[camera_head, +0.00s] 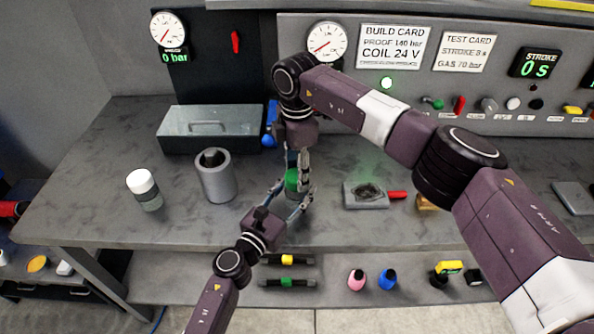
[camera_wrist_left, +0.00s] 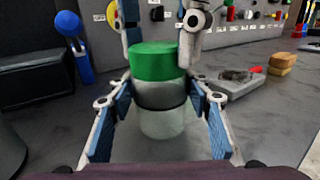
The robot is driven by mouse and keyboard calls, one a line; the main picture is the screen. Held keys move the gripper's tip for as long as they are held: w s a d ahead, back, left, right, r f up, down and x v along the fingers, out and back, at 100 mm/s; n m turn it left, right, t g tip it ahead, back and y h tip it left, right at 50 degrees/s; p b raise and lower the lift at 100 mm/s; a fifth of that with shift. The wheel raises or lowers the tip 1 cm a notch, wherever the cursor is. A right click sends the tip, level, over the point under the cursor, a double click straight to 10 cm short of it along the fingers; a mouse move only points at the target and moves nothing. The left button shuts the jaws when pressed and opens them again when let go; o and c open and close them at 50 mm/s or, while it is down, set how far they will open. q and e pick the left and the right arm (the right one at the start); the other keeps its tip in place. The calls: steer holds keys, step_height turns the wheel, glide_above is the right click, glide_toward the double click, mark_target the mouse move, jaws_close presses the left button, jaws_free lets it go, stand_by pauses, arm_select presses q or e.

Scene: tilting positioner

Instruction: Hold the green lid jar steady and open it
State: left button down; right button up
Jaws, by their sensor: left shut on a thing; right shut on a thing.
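The jar with the green lid (camera_head: 291,180) stands on the grey workbench between my two grippers. In the left wrist view its green lid (camera_wrist_left: 154,62) sits on a clear body (camera_wrist_left: 162,123) with a dark band. My left gripper (camera_head: 291,203) comes in from the front left and is shut on the jar's body, one finger on each side. My right gripper (camera_head: 299,178) reaches down from above and is shut on the green lid. Its fingers also show at the top of the left wrist view (camera_wrist_left: 158,42). Much of the jar is hidden by the fingers in the head view.
A white-lidded jar (camera_head: 145,190) and a grey cylinder (camera_head: 215,178) stand to the left. A grey toolbox (camera_head: 210,127) is behind them. A grey plate with a red handle (camera_head: 368,194) lies to the right. The control panel (camera_head: 440,90) closes off the back.

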steer(key=shift+c, duration=0.7)
steer(key=n, duration=1.8)
steer(key=shift+r, duration=0.1)
steer(key=n, duration=0.3)
steer(key=shift+n, duration=0.3)
steer(key=n, duration=1)
steer(key=shift+w+d, duration=0.1)
steer(key=n, duration=0.4)
steer(key=shift+n, duration=0.3)
steer(key=shift+r, duration=0.2)
steer(key=shift+r, duration=0.9)
